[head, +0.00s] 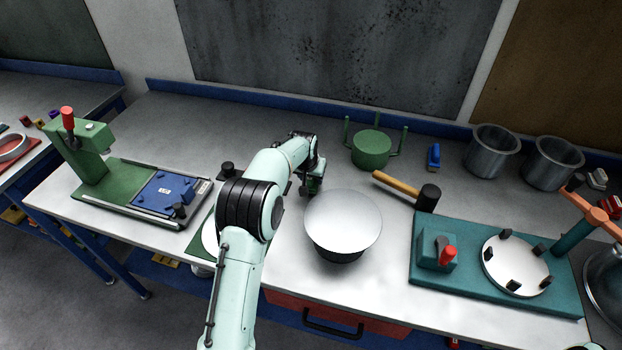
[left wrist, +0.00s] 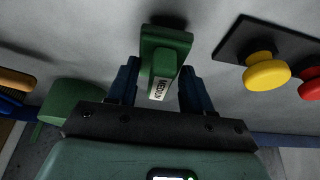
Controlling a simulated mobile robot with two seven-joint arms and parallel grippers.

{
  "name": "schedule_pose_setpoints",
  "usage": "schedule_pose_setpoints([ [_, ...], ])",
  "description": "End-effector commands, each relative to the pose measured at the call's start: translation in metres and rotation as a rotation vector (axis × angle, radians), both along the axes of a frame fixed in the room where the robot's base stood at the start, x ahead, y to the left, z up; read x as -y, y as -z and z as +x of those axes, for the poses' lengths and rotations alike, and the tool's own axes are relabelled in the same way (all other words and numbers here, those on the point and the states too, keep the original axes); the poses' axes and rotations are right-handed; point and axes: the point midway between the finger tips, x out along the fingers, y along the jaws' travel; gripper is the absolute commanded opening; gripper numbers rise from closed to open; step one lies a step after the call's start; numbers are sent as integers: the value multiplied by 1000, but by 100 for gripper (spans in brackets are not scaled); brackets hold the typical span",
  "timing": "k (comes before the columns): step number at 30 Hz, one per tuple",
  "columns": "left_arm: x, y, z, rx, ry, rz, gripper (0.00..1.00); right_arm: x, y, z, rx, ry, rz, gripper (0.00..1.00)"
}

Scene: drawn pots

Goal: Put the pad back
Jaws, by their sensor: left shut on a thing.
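A green block with a white label reading MEDIUM (left wrist: 166,42), likely the pad, sits between the dark blue fingers of my left gripper (left wrist: 160,72). The gripper is shut on it, over the grey bench top. In the head view my left gripper (head: 312,186) is beyond my arm, left of the round metal-topped pot (head: 343,222) and mostly hidden by the wrist. A green round stand with upright posts (head: 371,150) is behind and to the right of it; a green round shape also shows in the left wrist view (left wrist: 72,97). My right gripper is not in view.
A green press (head: 92,160) with a blue plate stands at left. A hammer (head: 410,190), a blue brush (head: 433,157) and two metal pots (head: 491,150) are at right. A teal fixture (head: 480,285) fills the right front. A yellow button (left wrist: 266,72) is near the gripper.

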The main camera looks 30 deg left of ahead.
Motion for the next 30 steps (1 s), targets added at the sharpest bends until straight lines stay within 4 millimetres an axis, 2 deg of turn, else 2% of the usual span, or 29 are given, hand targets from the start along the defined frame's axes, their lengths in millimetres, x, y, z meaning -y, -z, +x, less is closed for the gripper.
schedule_pose_setpoints([
  [3,0,10,0,1,-1,0,22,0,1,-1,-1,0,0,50],
  [14,0,13,0,2,0,0,22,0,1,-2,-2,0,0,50],
  [15,0,14,0,2,0,0,53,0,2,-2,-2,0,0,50],
  [17,0,13,0,2,0,0,73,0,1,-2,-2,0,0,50],
  [18,0,13,0,2,0,0,76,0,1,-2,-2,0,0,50],
  [26,0,12,0,3,0,1,76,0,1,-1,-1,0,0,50],
  [30,1,2,-2,6,0,1,76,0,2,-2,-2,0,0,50],
])
